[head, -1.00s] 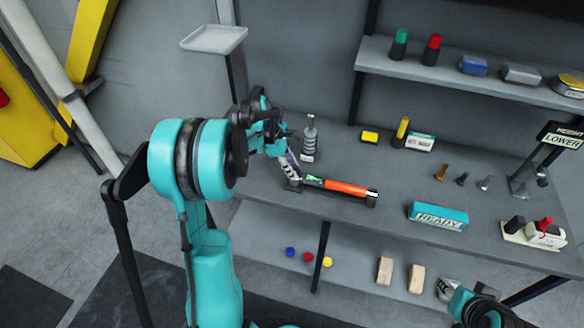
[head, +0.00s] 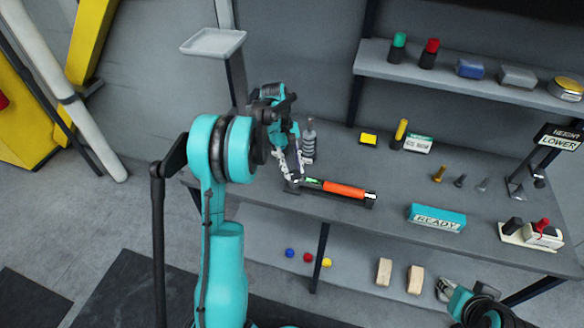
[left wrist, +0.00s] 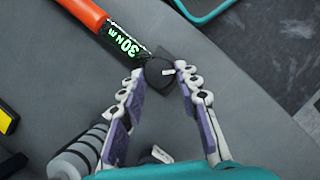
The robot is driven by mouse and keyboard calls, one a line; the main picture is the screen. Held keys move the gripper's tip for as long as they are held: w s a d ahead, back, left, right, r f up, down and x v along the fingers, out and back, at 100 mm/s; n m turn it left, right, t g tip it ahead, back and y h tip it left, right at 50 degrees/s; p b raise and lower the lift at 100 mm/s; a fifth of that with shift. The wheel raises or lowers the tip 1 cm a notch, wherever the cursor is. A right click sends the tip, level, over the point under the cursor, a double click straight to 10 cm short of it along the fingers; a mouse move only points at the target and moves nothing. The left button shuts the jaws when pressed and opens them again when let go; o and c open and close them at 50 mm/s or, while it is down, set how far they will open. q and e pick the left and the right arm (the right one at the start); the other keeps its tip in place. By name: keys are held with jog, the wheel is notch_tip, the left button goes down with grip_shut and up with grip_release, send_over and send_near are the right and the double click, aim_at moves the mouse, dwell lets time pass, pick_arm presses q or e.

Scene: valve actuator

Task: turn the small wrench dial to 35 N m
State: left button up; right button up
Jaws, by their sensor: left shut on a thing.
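The small wrench, with an orange handle (head: 345,190), lies on the bench in the head view. Its orange handle (left wrist: 84,12) also shows in the left wrist view, beside a green readout (left wrist: 123,40) of 30 N m. The round dark dial (left wrist: 158,71) with a white mark is at the wrench's end. My left gripper (left wrist: 157,80) is shut on the dial, one finger on each side. In the head view my left gripper (head: 291,178) is at the wrench's left end and hides the dial. My right gripper (head: 450,288) shows only partly, and its fingers are unclear.
A grey ribbed cylinder (head: 309,142) stands close behind my left gripper. A teal READY box (head: 437,218) is to the right of the wrench. Several bolts and a red-knobbed device (head: 541,234) are further right.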

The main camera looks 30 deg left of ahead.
pick_arm(q)
jog(key=shift+w+d+m+g+y, duration=0.1)
jog(key=shift+m+g+y, duration=0.15)
jog(key=shift+m, duration=0.7)
jog(key=shift+w+m+g+y, duration=0.15)
jog(key=shift+m+g, duration=0.2)
jog(key=shift+m, duration=0.6)
jog(key=shift+s, duration=0.1)
jog(key=o, duration=1.2)
jog(key=shift+c, duration=0.2)
jog(key=shift+r, duration=0.15)
jog(key=v, duration=1.1)
jog(key=shift+w+r, duration=0.2)
jog(key=shift+r, duration=0.1)
